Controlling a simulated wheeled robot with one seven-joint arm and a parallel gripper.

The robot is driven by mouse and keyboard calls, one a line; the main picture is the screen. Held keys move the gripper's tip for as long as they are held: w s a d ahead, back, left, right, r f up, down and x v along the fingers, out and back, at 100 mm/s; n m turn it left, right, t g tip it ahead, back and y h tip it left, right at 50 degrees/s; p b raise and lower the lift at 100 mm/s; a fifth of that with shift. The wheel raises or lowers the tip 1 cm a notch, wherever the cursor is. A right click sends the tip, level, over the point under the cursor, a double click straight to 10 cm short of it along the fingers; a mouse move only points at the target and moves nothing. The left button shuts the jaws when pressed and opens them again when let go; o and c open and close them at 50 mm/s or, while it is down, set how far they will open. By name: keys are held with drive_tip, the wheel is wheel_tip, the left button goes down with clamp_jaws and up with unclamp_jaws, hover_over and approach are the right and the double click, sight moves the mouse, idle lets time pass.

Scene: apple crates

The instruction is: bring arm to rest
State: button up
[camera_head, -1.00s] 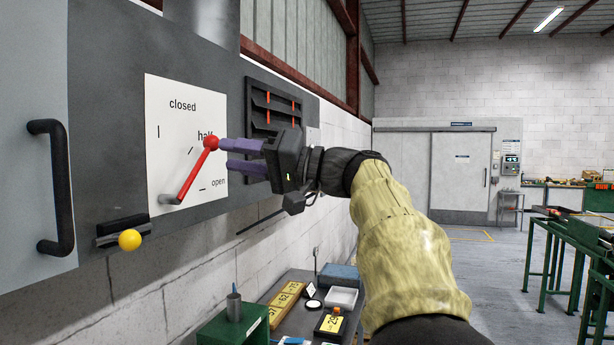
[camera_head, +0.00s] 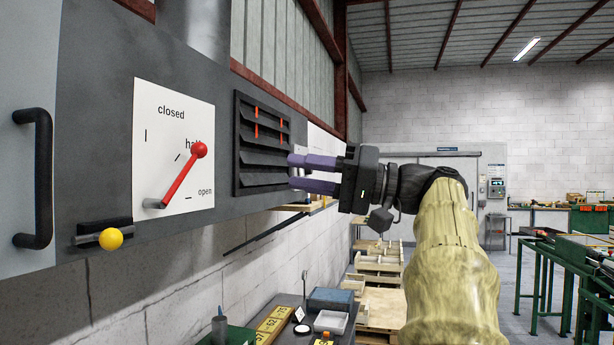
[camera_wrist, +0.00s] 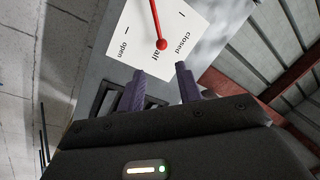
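My gripper (camera_head: 292,173) is open and empty, its two purple fingers apart and pointing left in the head view. It is in front of the black louvred vent, to the right of the white dial plate (camera_head: 150,125). The red lever (camera_head: 180,178) with its ball knob points up and right, its knob by the "half" mark. The gripper is clear of the lever. In the wrist view the fingers (camera_wrist: 160,80) are apart, and the red lever (camera_wrist: 157,20) and plate show beyond them.
The louvred vent (camera_head: 262,143) is on the grey panel behind the fingers. A yellow ball knob (camera_head: 111,239) and a black door handle (camera_head: 36,178) stick out at left. A bench (camera_head: 293,322) with small items is below. Green-framed tables (camera_head: 545,275) stand at right.

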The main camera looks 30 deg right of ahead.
drive_tip(key=w+a+f+m+h, duration=0.1)
drive_tip(key=w+f+m+h, duration=0.3)
drive_tip(key=f, duration=0.4)
drive_tip(key=w+a+f+m+h, duration=0.1)
drive_tip(key=w+f+m, duration=0.3)
drive_tip(key=f, duration=0.5)
drive_tip(key=w+a+f+g+h, duration=0.1)
drive_tip(key=a+f+g+h, duration=0.1)
drive_tip(key=f, duration=0.5)
drive_tip(key=w+a+f+g+h, duration=0.1)
drive_tip(key=a+f+g, duration=0.1)
drive_tip(key=f, duration=0.6)
drive_tip(key=s+a+f+n+g+h, duration=0.3)
drive_tip(key=s+f, duration=0.5)
drive_tip(key=f, duration=0.5)
drive_tip(key=s+a+f+n+g+h, duration=0.2)
drive_tip(key=s+f, duration=0.7)
drive_tip(key=f, duration=0.5)
drive_tip(key=shift+s+a+f+n+g+h, duration=0.3)
drive_tip(key=shift+a+n+g+h, duration=0.1)
drive_tip(key=shift+a+n+h, duration=0.65)
drive_tip(key=shift+a, duration=0.1)
